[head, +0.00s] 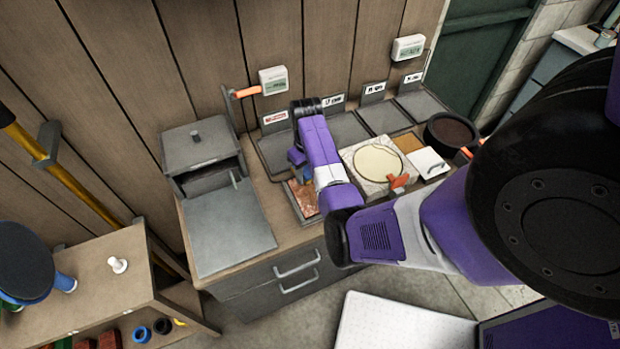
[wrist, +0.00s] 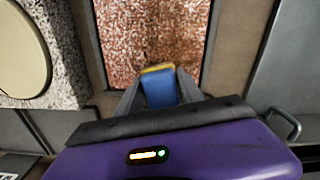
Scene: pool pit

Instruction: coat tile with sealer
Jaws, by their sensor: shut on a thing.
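The reddish speckled tile (head: 304,199) lies in a thin-edged frame on the bench. It fills the upper middle of the wrist view (wrist: 150,35). My gripper (wrist: 160,88) is shut on a small blue block with a yellow edge (wrist: 160,90). The block is over the near part of the tile. I cannot tell whether it touches the surface. In the head view my arm covers part of the tile and most of the gripper. No sealer container can be made out for certain.
A pale slab (head: 352,160) with a cream disc (head: 378,162) stands right of the tile. A dark round pan (head: 450,132) is farther right. A grey box (head: 202,150) and a bare grey panel (head: 228,230) lie left. Labelled grey plates (head: 350,130) line the wall side.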

